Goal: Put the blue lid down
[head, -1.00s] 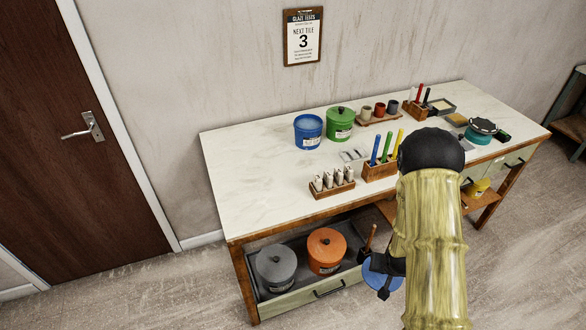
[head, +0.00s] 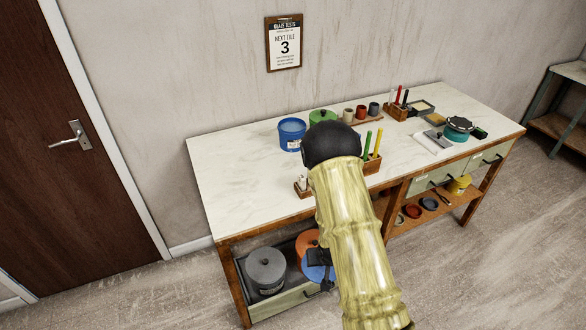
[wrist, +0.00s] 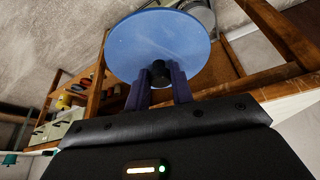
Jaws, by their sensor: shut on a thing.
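The blue lid (head: 316,272) is in my gripper (head: 318,258), low in front of the bench and overlapping the orange pot in the head view. The wrist view shows the lid (wrist: 150,35) as a round disc, with my gripper's fingers (wrist: 160,78) shut on its dark knob. It appears held in the air, clear of the bench top. The blue pot (head: 291,134) stands without a lid at the back of the bench top. My arm hides part of the drawer and part of the bench top.
The bench top (head: 235,165) is bare at its left. An open drawer (head: 285,303) below holds a grey lidded pot (head: 265,269) and an orange pot (head: 306,243). A green pot (head: 322,117), a brush rack (head: 372,167) and a small tool block (head: 303,188) stand near my arm.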

